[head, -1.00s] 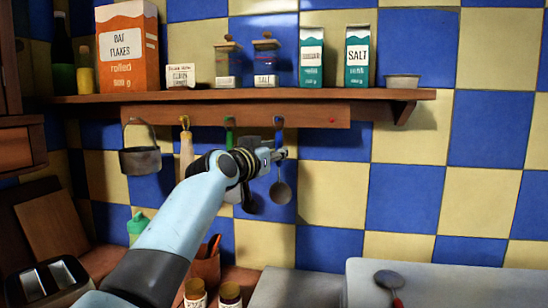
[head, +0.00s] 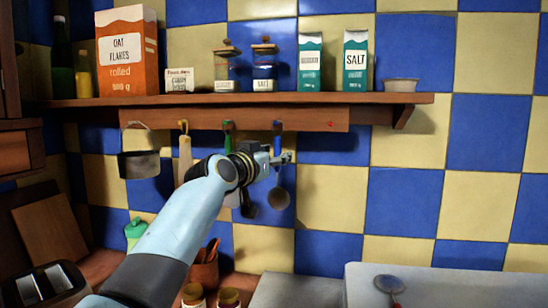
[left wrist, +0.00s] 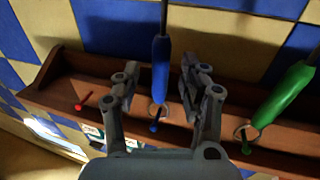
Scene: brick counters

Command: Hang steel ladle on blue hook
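The steel ladle hangs below the shelf, its round bowl (head: 279,199) in front of the tiles. In the left wrist view its blue handle (left wrist: 161,70) ends in a ring that appears to be around the blue hook (left wrist: 155,126). In the head view the blue hook (head: 278,126) is on the wooden rail. My left gripper (head: 286,158) is at the handle, just below the hook. The left wrist view shows its two fingers (left wrist: 160,85) spread, one on each side of the handle, with gaps. My right gripper is out of view.
A green-handled utensil (left wrist: 285,105) hangs close beside. A pot (head: 139,163) and a cream-handled tool (head: 185,155) hang further left. The red peg (head: 330,124) is empty. Boxes and jars stand on the shelf (head: 240,99). A red-handled utensil (head: 389,283) lies on the pale surface.

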